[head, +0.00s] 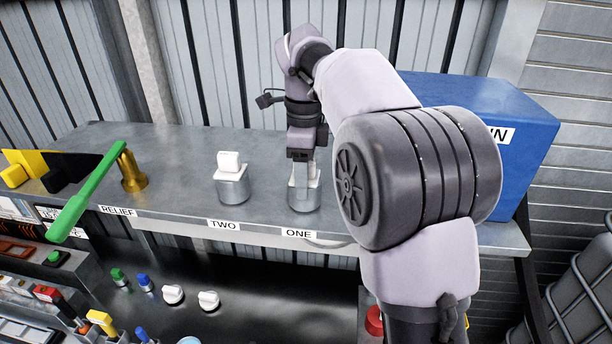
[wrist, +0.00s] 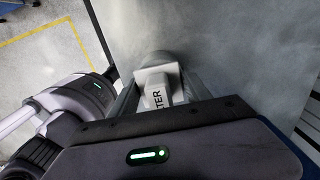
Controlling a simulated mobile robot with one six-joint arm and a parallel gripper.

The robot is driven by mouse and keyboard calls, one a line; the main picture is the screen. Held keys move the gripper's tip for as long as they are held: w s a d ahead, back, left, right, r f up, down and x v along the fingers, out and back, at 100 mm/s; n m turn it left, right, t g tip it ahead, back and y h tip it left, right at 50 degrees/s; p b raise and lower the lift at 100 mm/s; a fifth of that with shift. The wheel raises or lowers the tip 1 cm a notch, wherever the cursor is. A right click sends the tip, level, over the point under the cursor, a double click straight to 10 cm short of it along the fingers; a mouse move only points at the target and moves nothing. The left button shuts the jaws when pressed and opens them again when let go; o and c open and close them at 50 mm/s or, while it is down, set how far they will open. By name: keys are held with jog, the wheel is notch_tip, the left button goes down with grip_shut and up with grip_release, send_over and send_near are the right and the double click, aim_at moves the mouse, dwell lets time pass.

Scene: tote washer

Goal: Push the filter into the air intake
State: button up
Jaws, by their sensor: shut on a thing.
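The filter is a white block (wrist: 158,92) with lettering ending in "TER", seen between my gripper's fingers in the wrist view. My gripper (head: 303,168) points down and is shut on it. In the head view the filter (head: 297,178) is at the mouth of a short metal cylinder (head: 305,200), the air intake above the label ONE. The intake also shows in the wrist view (wrist: 157,58). The fingers hide part of the filter, and I cannot tell how deep it sits.
A similar metal cylinder (head: 233,190) with a white block (head: 229,164) stands left, above the label TWO. Further left is a brass valve (head: 131,174) with a green lever (head: 85,194). A blue box (head: 540,135) stands right on the grey bench (head: 180,160). Coloured knobs sit below.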

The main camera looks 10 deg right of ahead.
jog(key=shift+r+p, duration=1.2)
jog(key=shift+r, duration=0.35)
jog(key=shift+r+p, duration=0.6)
jog(key=shift+r, duration=2.05)
